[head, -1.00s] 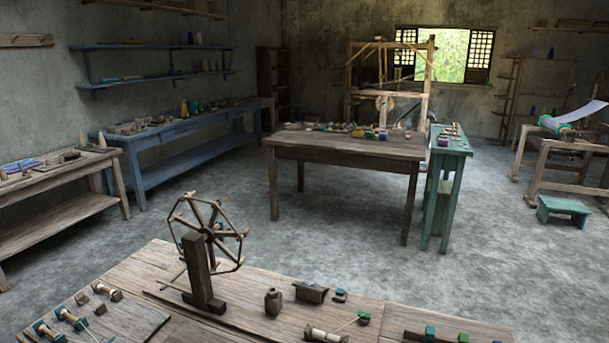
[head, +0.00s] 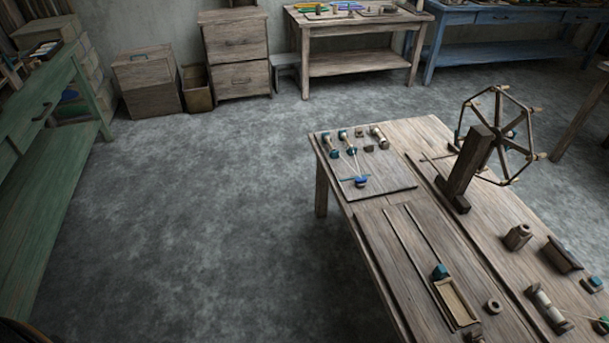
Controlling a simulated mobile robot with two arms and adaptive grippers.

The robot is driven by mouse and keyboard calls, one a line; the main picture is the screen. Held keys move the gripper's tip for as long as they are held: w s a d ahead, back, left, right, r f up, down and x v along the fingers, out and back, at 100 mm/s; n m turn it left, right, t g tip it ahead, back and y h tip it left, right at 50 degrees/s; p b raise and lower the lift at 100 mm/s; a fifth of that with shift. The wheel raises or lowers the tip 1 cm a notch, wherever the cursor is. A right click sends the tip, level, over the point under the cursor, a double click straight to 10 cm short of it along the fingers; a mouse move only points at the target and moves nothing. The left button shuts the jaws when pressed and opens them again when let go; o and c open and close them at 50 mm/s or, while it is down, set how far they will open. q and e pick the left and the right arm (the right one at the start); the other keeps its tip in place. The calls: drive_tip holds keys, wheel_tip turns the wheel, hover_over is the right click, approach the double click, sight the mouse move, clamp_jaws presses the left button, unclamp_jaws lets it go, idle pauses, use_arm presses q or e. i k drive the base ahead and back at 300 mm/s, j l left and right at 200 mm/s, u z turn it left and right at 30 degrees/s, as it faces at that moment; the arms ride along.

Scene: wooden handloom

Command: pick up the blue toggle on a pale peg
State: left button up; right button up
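A small blue piece (head: 361,182) lies near the front edge of a wooden board on the near table, with a thin pale rod beside or under it. It looks like the blue toggle, but it is too small to tell how it sits on a peg. Behind it on the same board are two teal-ended pale pegs, one at the left (head: 327,143) and one to its right (head: 345,140). Neither of my grippers shows in the head view.
The wooden table (head: 385,225) also bears a spoked wheel on a post (head: 467,170), a shallow tray (head: 456,302) and several small parts. A green bench (head: 45,130) stands at left. Bare floor (head: 210,210) lies between. Drawers (head: 235,55) stand at the back.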

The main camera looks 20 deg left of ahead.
sight(359, 180)
drive_tip(key=u, duration=0.15)
drive_tip(key=i+j+z, duration=0.2)
drive_tip(key=i+j, duration=0.2)
drive_tip(key=i+j+z, duration=0.2)
drive_tip(key=i+j, duration=0.15)
drive_tip(key=j, duration=0.25)
